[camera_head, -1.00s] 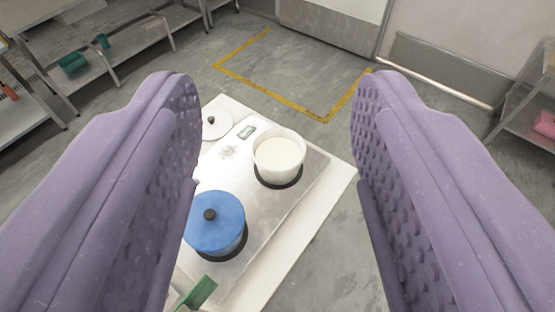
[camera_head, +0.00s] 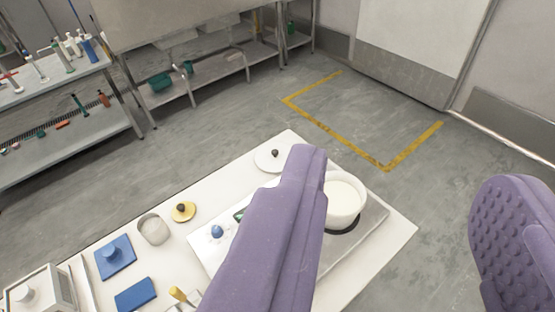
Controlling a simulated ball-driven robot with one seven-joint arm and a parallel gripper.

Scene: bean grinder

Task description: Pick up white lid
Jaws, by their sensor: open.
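The white lid (camera_head: 268,161) with a dark knob lies near the far edge of the white table (camera_head: 402,229), behind the hot plate; my left finger covers part of its right side. My gripper (camera_head: 402,190) is open and empty, its two purple fingers wide apart above the table's right end. The lid is outside the fingers, to the left of the left finger. A white pot (camera_head: 343,200) with pale contents stands on the hot plate (camera_head: 374,221), just right of the left finger. The blue pot is hidden.
On the table's left part are a yellow lid (camera_head: 183,211) with a dark knob, a whitish container (camera_head: 153,229), a blue square item with a knob (camera_head: 115,256) and a blue block (camera_head: 135,295). Shelves (camera_head: 60,120) line the back left. Grey floor is clear beyond the table.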

